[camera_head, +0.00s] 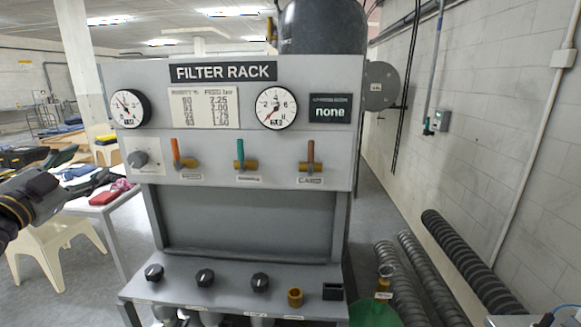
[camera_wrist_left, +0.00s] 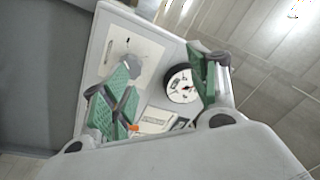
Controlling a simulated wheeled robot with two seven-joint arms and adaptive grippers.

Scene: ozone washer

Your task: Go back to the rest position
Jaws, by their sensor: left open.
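The grey filter rack (camera_head: 230,222) stands in front of me. Its upper panel has a left gauge (camera_head: 127,108), a right gauge (camera_head: 276,108), a small display reading "none" (camera_head: 330,110), and a grey knob (camera_head: 138,160). Below hang an orange lever (camera_head: 176,150), a green lever (camera_head: 240,152) and a brown lever (camera_head: 311,153). My left gripper (camera_head: 84,168) is at the left edge, left of the rack. In the left wrist view its green-padded fingers (camera_wrist_left: 162,92) are apart with nothing held. The left gauge (camera_wrist_left: 181,87) and knob (camera_wrist_left: 127,66) show beyond them.
The lower shelf carries several black knobs (camera_head: 205,278) and a brass fitting (camera_head: 295,297). A table with a red pouch (camera_head: 110,193) and a cream stool (camera_head: 60,240) stand at left.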

